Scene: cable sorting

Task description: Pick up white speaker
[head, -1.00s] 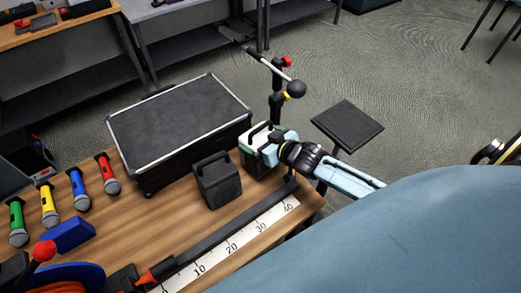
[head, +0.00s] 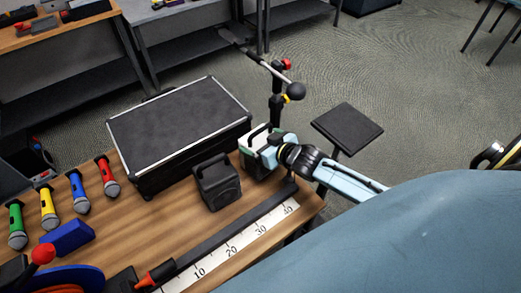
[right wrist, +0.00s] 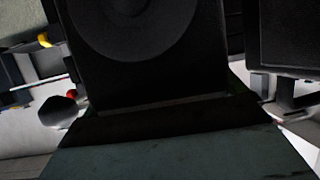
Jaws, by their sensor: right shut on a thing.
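The white speaker (head: 257,166) stands upright at the far right part of the wooden table in the head view, with a dark handle on top and a dark face. My right gripper (head: 270,143) comes in from the right and is shut on its upper part. Its base seems to be at table level; I cannot tell whether there is a gap beneath. In the right wrist view a large dark speaker face with a round cone (right wrist: 140,35) fills the top middle, in deep shadow. My left gripper is not in view.
A black speaker (head: 217,181) stands just left of the white one. A black case with silver edges (head: 178,116) lies behind it. A ruler strip (head: 238,243) and dark bar run along the front. Several coloured microphones are at left. A stand (head: 277,95) rises behind the white speaker.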

